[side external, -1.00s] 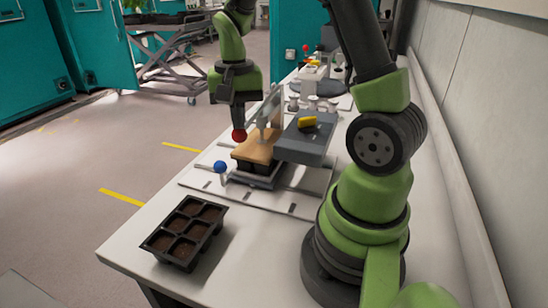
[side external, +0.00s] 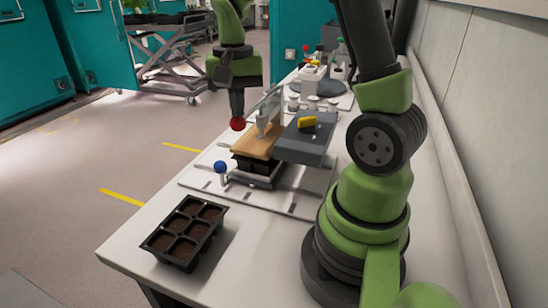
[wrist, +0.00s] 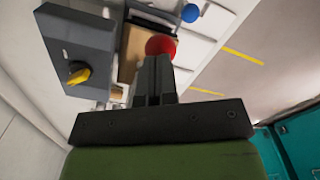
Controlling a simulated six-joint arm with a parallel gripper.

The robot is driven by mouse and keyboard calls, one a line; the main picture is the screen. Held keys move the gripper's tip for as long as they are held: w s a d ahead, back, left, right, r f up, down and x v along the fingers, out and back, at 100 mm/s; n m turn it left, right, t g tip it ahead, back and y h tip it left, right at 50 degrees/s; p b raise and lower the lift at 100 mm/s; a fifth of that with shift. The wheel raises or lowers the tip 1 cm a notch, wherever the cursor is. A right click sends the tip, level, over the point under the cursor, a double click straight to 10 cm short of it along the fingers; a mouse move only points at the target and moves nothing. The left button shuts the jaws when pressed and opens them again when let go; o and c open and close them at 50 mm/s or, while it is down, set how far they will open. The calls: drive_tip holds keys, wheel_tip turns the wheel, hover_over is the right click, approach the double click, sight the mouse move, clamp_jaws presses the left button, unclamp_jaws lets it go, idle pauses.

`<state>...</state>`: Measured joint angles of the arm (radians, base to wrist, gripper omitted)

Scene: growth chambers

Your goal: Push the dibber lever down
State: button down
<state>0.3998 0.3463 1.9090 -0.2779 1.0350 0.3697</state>
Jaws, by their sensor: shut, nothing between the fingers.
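The dibber lever ends in a red ball (side external: 237,123), beside the wooden plate (side external: 258,145) of the dibber press. The plate sits above a black cell tray (side external: 256,165). My gripper (side external: 237,112) is shut and points down, its tips at the top of the red ball. In the wrist view my gripper (wrist: 154,65) has its closed fingers against or just over the red ball (wrist: 160,46); exact contact is hard to tell. The lever's arm is largely hidden.
A blue ball knob (side external: 220,167) stands at the front left of the press. A grey box (side external: 305,143) with a yellow piece (side external: 307,122) is to its right. A soil-filled cell tray (side external: 185,231) lies at the bench front. Small jars (side external: 313,103) stand behind.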

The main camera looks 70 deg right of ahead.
wheel_tip(320, 180, up, 11)
idle(0.8)
drive_tip(key=s+a+n+t+y, duration=0.2)
drive_tip(key=s+a+n+t, duration=0.5)
drive_tip(key=s+a, duration=0.4)
drive_tip(key=a+n, duration=0.1)
drive_tip(key=a, duration=0.1)
drive_tip(key=shift+s+a+f, duration=0.35)
drive_tip(key=shift+a+f, duration=0.05)
drive_tip(key=c, duration=1.8)
unclamp_jaws()
drive_tip(key=shift+c, duration=0.2)
